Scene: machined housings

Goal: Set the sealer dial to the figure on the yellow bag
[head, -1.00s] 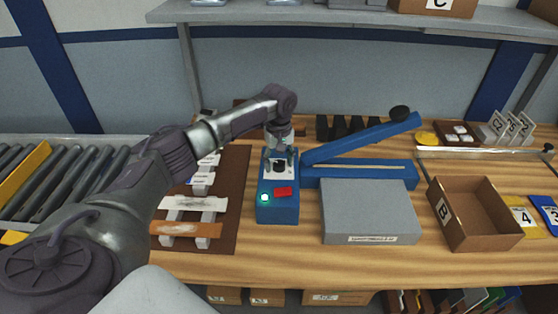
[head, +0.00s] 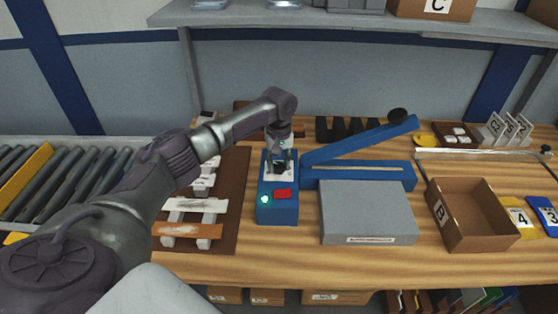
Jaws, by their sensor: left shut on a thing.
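The blue heat sealer (head: 278,212) stands on the wooden bench, with a red switch (head: 283,194), a lit green lamp and a raised blue arm (head: 360,138). Its black dial (head: 280,168) sits on a white plate near the back of the control box. My left gripper (head: 280,160) points down over the dial and is shut on it; the fingers hide most of the dial and its scale. The yellow bag (head: 520,218) lies at the right and shows the figure 4. My right gripper is not in view.
A grey block (head: 367,212) lies in front of the sealer. An open cardboard box (head: 438,232) marked B stands right of it. A blue bag (head: 545,212) marked 3 lies beside the yellow one. A brown mat (head: 230,220) with strips is at the left.

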